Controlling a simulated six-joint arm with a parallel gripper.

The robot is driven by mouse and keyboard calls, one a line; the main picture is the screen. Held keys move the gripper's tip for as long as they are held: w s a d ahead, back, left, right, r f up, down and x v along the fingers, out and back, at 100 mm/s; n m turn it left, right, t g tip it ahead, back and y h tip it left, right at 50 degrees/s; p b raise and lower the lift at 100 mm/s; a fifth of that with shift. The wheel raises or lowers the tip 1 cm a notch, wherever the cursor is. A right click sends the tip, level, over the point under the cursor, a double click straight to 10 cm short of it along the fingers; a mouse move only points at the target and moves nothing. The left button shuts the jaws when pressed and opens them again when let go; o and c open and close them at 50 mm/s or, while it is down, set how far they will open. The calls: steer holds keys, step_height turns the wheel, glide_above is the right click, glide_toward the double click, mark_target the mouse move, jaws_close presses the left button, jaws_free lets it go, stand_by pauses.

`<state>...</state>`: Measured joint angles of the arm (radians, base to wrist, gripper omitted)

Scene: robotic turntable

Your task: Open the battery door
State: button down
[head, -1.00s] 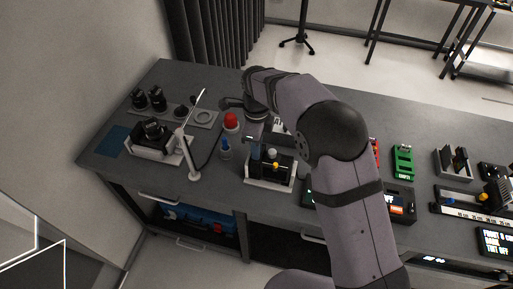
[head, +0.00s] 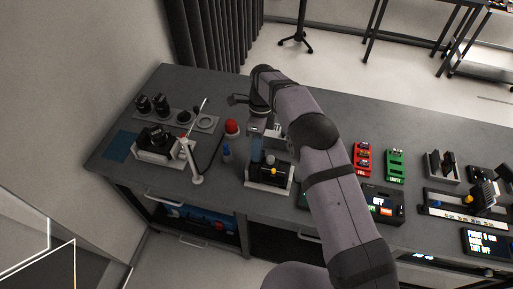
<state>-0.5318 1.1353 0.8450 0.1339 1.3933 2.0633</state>
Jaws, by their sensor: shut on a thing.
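A small black device with a yellow knob (head: 269,173) sits in a white holder (head: 279,189) near the front of the grey bench. My gripper (head: 257,155) points down at the left end of this device. It is shut on a part there, which I take to be the battery door. The fingers and my arm hide most of the door, and the part is too small to tell how far it stands open.
Red (head: 362,160) and green (head: 395,165) holders and a display box (head: 382,206) lie right. Bare bench lies behind the red and green holders.

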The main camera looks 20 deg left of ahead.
stand_by(0.3)
steer(key=c, duration=1.8)
jaws_free()
steer(key=shift+c, duration=0.2)
steer(key=shift+b+v, duration=1)
steer(key=shift+v, duration=2.65)
steer(key=shift+o, duration=0.5)
